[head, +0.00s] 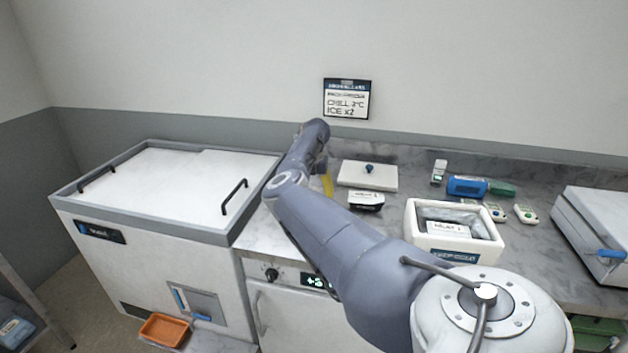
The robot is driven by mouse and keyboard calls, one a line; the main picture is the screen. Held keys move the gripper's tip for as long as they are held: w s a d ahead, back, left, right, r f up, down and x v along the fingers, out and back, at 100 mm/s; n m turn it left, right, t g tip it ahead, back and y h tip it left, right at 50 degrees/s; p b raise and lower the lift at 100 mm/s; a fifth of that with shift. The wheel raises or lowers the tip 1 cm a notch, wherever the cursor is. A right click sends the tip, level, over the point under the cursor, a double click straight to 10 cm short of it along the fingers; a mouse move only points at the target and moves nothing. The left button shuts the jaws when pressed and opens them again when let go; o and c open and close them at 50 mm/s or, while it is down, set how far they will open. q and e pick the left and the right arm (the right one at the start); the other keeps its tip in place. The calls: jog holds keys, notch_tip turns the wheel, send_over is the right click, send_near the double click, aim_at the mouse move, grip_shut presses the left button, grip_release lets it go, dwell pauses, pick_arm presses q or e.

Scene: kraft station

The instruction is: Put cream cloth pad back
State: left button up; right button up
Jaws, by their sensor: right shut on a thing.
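My right arm reaches in from the lower right, and its gripper (321,166) is over the counter at the back, beside the freezer. The gripper is mostly hidden behind my own wrist. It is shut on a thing. A narrow yellow thing (327,184) shows right under it, and I cannot tell whether this is the cream cloth pad. I see no other thing that is clearly the pad. My left gripper is out of view.
A white lid (353,180) with a dark knob and a small black-and-white pack (366,206) lie right of the gripper. An open white cooler box (413,228) holds a labelled pack. A blue cylinder (466,187) lies behind it. A white chest freezer (165,190) stands left.

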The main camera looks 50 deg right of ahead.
jog(key=shift+f, duration=0.7)
jog(key=shift+f, duration=0.1)
jog(key=o, duration=0.9)
jog(key=shift+o, duration=0.2)
notch_tip(320, 180, up, 12)
